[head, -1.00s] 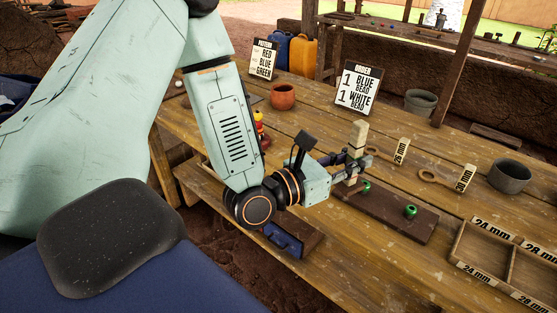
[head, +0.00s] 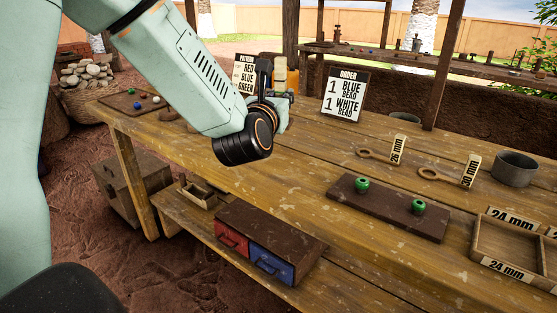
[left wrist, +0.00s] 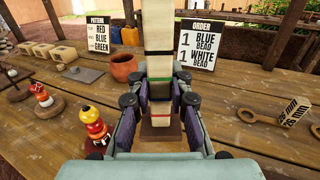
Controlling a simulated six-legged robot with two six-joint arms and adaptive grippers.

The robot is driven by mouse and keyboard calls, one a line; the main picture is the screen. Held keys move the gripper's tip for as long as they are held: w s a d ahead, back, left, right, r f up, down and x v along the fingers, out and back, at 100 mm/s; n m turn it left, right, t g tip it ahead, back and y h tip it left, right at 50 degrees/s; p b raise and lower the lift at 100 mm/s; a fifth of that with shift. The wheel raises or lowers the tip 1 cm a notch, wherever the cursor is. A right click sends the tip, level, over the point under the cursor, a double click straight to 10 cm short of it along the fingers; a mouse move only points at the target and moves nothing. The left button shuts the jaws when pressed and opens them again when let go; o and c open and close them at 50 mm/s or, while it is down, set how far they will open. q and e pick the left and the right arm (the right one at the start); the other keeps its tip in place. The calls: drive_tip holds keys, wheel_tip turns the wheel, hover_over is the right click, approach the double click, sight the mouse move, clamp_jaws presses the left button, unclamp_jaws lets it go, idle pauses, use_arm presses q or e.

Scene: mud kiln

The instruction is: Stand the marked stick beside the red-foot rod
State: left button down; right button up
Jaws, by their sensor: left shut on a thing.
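My left gripper (head: 283,99) is shut on the marked stick (head: 280,71) over the back of the bench. In the left wrist view the stick (left wrist: 158,30) stands upright between the fingers (left wrist: 159,108). It is pale, with dark, red and green bands. A brown piece shows below it; I cannot tell whether it belongs to the stick. I cannot tell which piece is the red-foot rod. My right gripper is not in view.
A clay cup (left wrist: 124,67) and the order sign (head: 344,97) stand near the gripper. A dark board (head: 390,215) with two green beads, ring gauges (head: 378,155), a grey cup (head: 515,169) and a tray (head: 483,258) are at right.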

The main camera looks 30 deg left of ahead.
use_arm(q)
wheel_tip(320, 180, down, 5)
drive_tip(key=shift+d+r+b, duration=0.1)
drive_tip(key=shift+b, duration=0.7)
drive_tip(key=shift+f, duration=0.5)
wheel_tip(320, 180, down, 3)
drive_tip(key=shift+s+f+b, duration=0.1)
drive_tip(key=shift+b, duration=0.75)
drive_tip(key=shift+f, duration=0.1)
drive_tip(key=c, duration=1.3)
unclamp_jaws()
drive_tip(key=shift+f, duration=0.15)
drive_tip(key=shift+c, duration=0.2)
drive_tip(key=shift+o, duration=0.6)
